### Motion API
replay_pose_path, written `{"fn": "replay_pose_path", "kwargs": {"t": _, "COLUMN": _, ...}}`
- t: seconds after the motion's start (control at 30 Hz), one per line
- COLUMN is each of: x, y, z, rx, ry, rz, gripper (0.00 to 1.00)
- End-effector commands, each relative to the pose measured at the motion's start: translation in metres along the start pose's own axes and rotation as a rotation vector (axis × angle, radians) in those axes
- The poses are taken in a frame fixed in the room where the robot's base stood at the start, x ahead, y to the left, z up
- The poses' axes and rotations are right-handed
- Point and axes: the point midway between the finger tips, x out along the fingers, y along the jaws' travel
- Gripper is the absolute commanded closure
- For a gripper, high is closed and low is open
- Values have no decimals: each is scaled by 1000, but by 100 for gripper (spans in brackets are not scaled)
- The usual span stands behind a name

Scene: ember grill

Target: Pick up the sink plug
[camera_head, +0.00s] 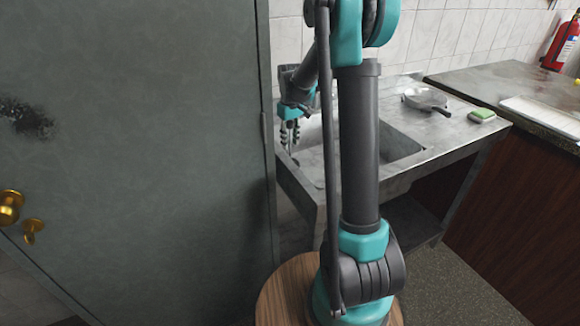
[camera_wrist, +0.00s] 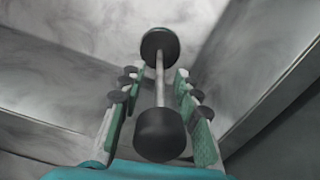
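The sink plug, a pale metal rod (camera_wrist: 160,82) with a dark round knob (camera_wrist: 160,133) at the near end and a dark, green-edged disc (camera_wrist: 159,42) at the far end, shows in the wrist view. My gripper (camera_wrist: 156,74) is open, with one finger on each side of the rod and a visible gap on both sides. In the head view my gripper (camera_head: 290,140) points down at the left side of the sink (camera_head: 392,160). The plug is too small to make out clearly there. I cannot tell whether the disc rests on the sink bottom.
A large grey door (camera_head: 140,130) with brass knobs stands close on the left. A grey pan (camera_head: 426,100) and a green sponge (camera_head: 482,115) lie on the counter right of the basin. A dark counter (camera_head: 485,80) adjoins at right. Basin walls (camera_wrist: 275,80) flank my gripper.

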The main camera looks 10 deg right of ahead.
Motion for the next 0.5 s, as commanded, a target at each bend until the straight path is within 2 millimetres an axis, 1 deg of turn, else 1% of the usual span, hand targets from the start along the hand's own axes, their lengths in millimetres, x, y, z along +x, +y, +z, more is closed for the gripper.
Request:
{"fn": "replay_pose_path", "kwargs": {"t": 0.23, "x": 2, "y": 0, "z": 0, "rx": 0, "ry": 0, "rz": 0, "gripper": 67}}
{"fn": "replay_pose_path", "kwargs": {"t": 0.5, "x": 2, "y": 0, "z": 0, "rx": 0, "ry": 0, "rz": 0, "gripper": 100}}
